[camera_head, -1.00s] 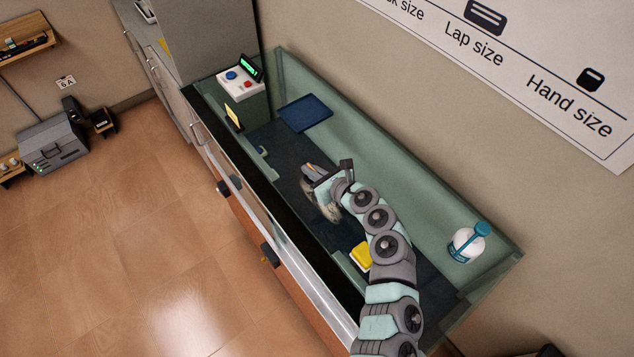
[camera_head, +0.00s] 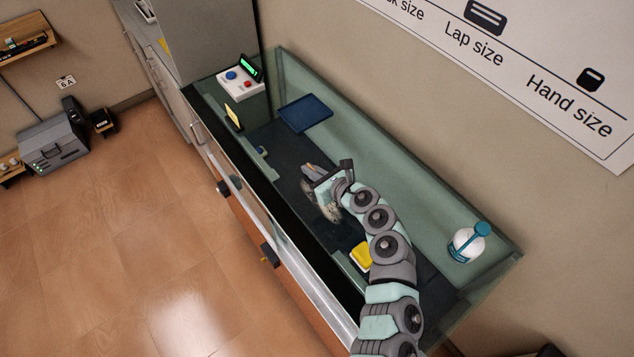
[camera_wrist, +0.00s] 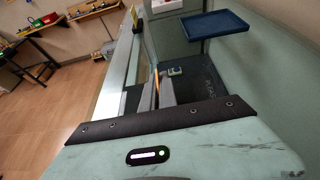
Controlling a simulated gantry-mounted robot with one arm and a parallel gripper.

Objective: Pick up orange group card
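My gripper (camera_head: 313,173) hangs over the dark floor of the long green trough, near its middle. A narrow orange strip (camera_wrist: 157,90), perhaps the orange group card seen edge-on, shows by the finger area in the wrist view. The rest of the card is hidden or not recognisable.
A blue tray (camera_head: 306,113) lies further along the trough; a control box (camera_head: 240,83) stands at its far end. A yellow block (camera_head: 361,256) is near my arm. A white bottle with a blue top (camera_head: 466,243) stands at the right. Green walls (camera_head: 400,165) bound the trough.

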